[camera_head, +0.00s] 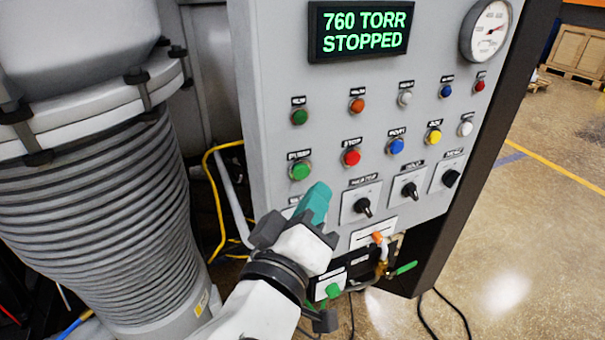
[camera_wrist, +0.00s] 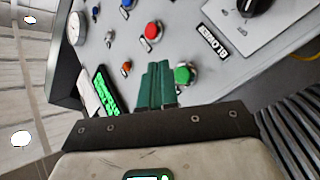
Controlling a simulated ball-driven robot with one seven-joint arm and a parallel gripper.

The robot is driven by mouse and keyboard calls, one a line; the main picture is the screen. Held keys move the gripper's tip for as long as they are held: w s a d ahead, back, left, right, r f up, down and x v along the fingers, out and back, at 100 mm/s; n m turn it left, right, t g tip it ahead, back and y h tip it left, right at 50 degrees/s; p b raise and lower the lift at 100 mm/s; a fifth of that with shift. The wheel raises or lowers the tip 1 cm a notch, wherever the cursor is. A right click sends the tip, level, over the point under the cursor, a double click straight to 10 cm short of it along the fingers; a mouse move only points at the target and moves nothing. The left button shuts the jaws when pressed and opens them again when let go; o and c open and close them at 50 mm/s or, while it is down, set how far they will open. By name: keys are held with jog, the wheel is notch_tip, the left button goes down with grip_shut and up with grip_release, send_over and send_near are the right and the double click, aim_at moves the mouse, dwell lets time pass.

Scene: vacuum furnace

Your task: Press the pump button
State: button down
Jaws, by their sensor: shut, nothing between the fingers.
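The green button (camera_head: 300,170) under a label that looks like PUMP is on the grey control panel (camera_head: 270,110), left of the red STOP button (camera_head: 351,157). My gripper (camera_head: 318,190) is shut and empty, its teal fingers pointing up at the panel just below and right of the green button. In the wrist view the shut fingertips (camera_wrist: 158,68) lie close beside the green button (camera_wrist: 184,75), with the red button (camera_wrist: 153,30) beyond. I cannot tell whether the fingertips touch the panel.
The display (camera_head: 361,31) reads 760 TORR STOPPED. More coloured buttons, small lamps and black rotary knobs (camera_head: 363,206) surround the area. A valve with a green handle (camera_head: 405,268) juts out below. A large ribbed bellows (camera_head: 100,215) stands at the left. Open floor is at the right.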

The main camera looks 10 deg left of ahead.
jog(key=shift+w+a, duration=0.5)
jog(key=shift+w, duration=0.25)
jog(key=shift+w, duration=0.1)
dwell(1.6)
jog(key=shift+w+a+b, duration=0.2)
jog(key=shift+w+b, duration=0.05)
jog(key=shift+b, duration=0.05)
jog(key=shift+w+a, duration=0.2)
jog(key=shift+w, duration=0.05)
dwell(0.7)
jog(key=shift+s+d, duration=0.4)
jog(key=shift+s, duration=0.25)
dwell(0.3)
jog(key=shift+s+d+p, duration=0.2)
jog(key=shift+s+d, duration=0.55)
jog(key=shift+s, duration=0.3)
jog(key=shift+s+d+p, duration=0.15)
jog(key=shift+s+d, duration=0.55)
jog(key=shift+s, duration=0.3)
